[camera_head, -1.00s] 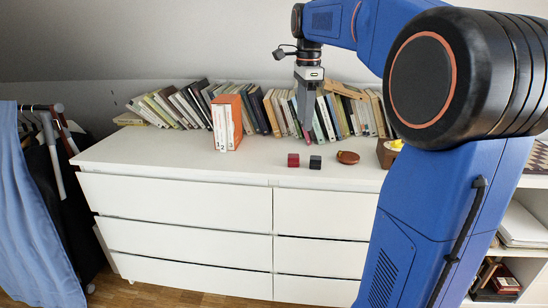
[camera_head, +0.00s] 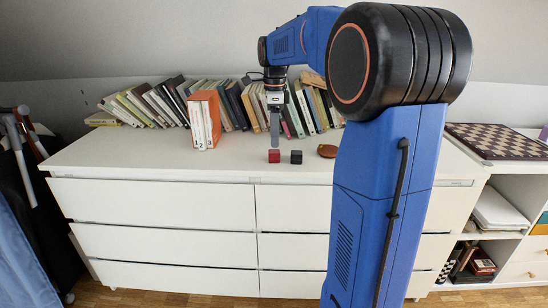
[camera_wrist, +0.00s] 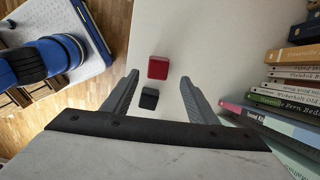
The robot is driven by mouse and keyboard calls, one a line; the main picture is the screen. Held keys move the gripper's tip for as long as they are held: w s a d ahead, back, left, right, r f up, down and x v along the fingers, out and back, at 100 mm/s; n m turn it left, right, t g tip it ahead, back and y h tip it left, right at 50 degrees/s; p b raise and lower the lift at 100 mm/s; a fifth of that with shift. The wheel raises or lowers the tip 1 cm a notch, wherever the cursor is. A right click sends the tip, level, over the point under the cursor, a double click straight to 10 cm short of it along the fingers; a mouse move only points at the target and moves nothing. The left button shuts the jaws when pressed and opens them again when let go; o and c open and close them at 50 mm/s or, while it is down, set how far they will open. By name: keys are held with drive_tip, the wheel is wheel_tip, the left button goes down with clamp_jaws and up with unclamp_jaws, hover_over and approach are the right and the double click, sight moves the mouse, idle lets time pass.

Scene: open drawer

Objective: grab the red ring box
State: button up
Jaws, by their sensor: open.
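The red ring box (camera_head: 274,156) is a small red cube on the white dresser top (camera_head: 120,158), near its front edge. It also shows in the wrist view (camera_wrist: 158,67), ahead of and between my open fingers. A dark small box (camera_head: 296,157) sits just right of it; in the wrist view the dark box (camera_wrist: 149,98) lies closer to my gripper. My gripper (camera_head: 275,143) points down above and slightly behind the red box. In the wrist view my gripper (camera_wrist: 161,90) has its fingers wide apart with nothing held.
A round brown object (camera_head: 327,151) lies right of the boxes, partly beside my arm. An orange book set (camera_head: 204,119) stands at left behind. Leaning books (camera_head: 150,103) line the wall. The dresser's left top is clear. A chessboard (camera_head: 497,140) lies at right.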

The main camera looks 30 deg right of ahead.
sight(274, 151)
drive_tip(key=shift+s+a+f, duration=0.1)
drive_tip(key=shift+s+f, duration=0.05)
drive_tip(key=shift+f, duration=3.25)
drive_tip(key=c, duration=1.1)
